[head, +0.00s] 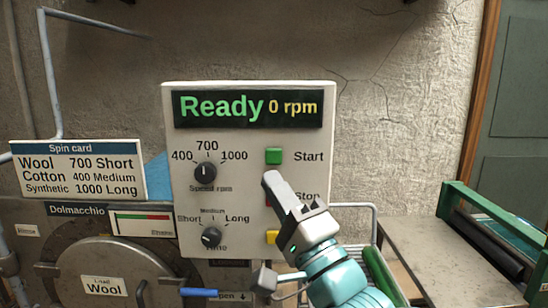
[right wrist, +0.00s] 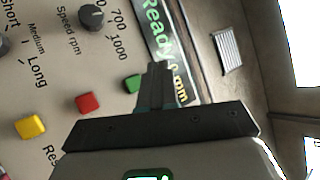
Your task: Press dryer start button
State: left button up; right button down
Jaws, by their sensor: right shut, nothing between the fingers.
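The green Start button (head: 274,156) sits at the upper right of the control panel (head: 240,215). The display (head: 248,108) reads "Ready 0 rpm". My right gripper (head: 270,176) is shut and empty, its tip just below the green button in the head view and covering most of the red Stop button. In the right wrist view the shut fingers (right wrist: 158,68) stand beside the green button (right wrist: 131,84) and partly overlap it. I cannot tell whether they touch the panel. The red button (right wrist: 88,103) shows clearly there. My left gripper is out of view.
A yellow button (head: 271,237) lies below Stop. The speed knob (head: 205,172) and time knob (head: 211,237) are left of the buttons. A spin card (head: 78,170) stands left, above a round door (head: 105,272) marked Wool. A green-framed roller unit (head: 490,240) stands right.

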aim_at(274, 157)
jog(key=w+p, duration=0.5)
jog(key=w, duration=0.4)
jog(key=shift+s, duration=0.1)
dwell(2.0)
jog(key=shift+w, duration=0.45)
